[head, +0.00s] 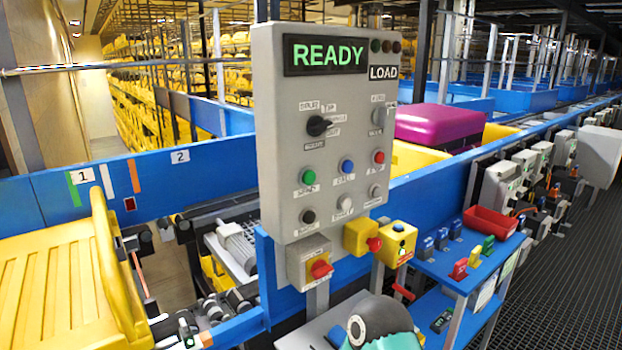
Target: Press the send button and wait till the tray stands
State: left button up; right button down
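The grey control panel (325,215) stands upright in the middle of the head view. Its display (327,54) reads READY in green, with a LOAD label beside it. The send button (307,176) is a green round button on the panel's left side, with a small label under it that seems to read SEND. Nothing covers it. A yellow tray (60,265) lies on the conveyor at the left, cut off by the picture edge. Another yellow tray (415,158) shows partly behind the panel, next to a magenta case (440,125). No gripper fingers are visible.
A blue button (346,166), red button (379,157), black button (308,216) and black selector knob (318,125) sit near the green one. A blue shelf (440,270) with a red bin (490,223) stands right.

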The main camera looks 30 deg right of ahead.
aim_at(308, 178)
jog(key=u, duration=1.15)
jog(key=i, duration=0.1)
jog(key=z, duration=2.9)
jog(key=k, duration=1.1)
jog(key=z, duration=2.75)
jog(key=i, duration=0.1)
jog(key=u, duration=3.95)
jog(key=i, duration=1)
jog(key=z, duration=0.05)
